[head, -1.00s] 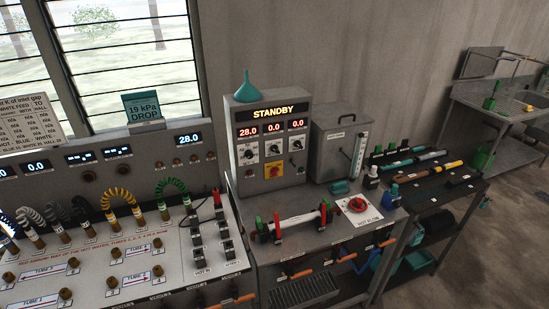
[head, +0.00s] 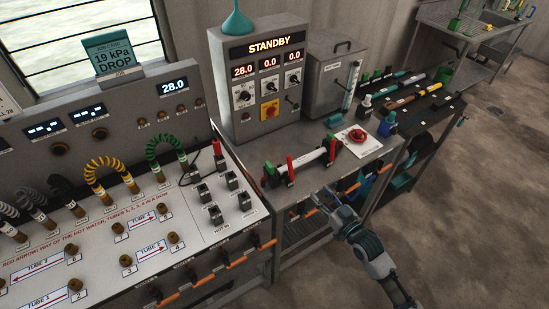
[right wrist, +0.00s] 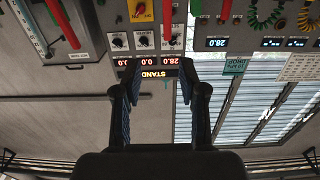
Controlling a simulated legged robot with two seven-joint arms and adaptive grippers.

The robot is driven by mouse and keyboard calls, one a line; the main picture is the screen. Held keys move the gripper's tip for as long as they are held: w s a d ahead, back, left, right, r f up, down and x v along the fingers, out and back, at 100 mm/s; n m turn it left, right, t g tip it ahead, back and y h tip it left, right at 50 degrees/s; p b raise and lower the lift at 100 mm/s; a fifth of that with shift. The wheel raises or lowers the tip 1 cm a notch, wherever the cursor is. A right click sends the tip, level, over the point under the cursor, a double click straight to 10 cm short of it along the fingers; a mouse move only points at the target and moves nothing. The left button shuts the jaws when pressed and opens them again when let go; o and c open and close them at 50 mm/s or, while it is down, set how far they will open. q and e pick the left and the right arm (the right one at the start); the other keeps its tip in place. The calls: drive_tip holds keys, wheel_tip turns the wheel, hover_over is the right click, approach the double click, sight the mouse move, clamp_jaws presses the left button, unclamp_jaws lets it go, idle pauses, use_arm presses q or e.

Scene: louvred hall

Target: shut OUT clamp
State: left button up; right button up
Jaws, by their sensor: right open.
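Two upright red clamp levers stand at the ends of a white tube (head: 308,163) on the middle bench: a left lever (head: 290,168) and a right lever (head: 333,150). Green parts sit beside them. No label tells me which is the OUT clamp. My right gripper (head: 325,203) is in front of the bench's front edge, below and apart from the levers. In the right wrist view, which is upside down, its two fingers (right wrist: 162,72) are spread with nothing between them. A red lever (right wrist: 62,22) shows at upper left there. My left gripper is out of view.
The left panel (head: 110,262) carries hoses and fittings. Orange-handled valves (head: 240,262) line its front edge. Open floor (head: 480,200) lies right.

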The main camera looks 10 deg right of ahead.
sight(290, 162)
drive_tip(key=x, duration=0.5)
drive_tip(key=r+x, duration=0.1)
drive_tip(key=x, duration=0.4)
drive_tip(key=a+x, duration=0.1)
drive_tip(key=x, duration=0.5)
drive_tip(key=shift+s+a+r, duration=0.1)
drive_tip(key=shift+a+r, duration=0.05)
drive_tip(key=shift+r, duration=0.15)
drive_tip(key=shift+w+d+f, duration=0.1)
drive_tip(key=shift+w+d, duration=0.15)
drive_tip(key=shift+w, duration=0.25)
drive_tip(key=shift+a, duration=0.7)
drive_tip(key=shift+c, duration=1.4)
drive_tip(key=shift+a, duration=0.1)
drive_tip(key=c, duration=0.4)
clamp_jaws()
drive_tip(key=shift+w+d, duration=0.1)
drive_tip(key=shift+d, duration=0.3)
drive_tip(key=shift+a, duration=0.1)
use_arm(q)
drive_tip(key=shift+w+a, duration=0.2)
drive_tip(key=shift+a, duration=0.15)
use_arm(e)
drive_tip(key=shift+a, duration=0.15)
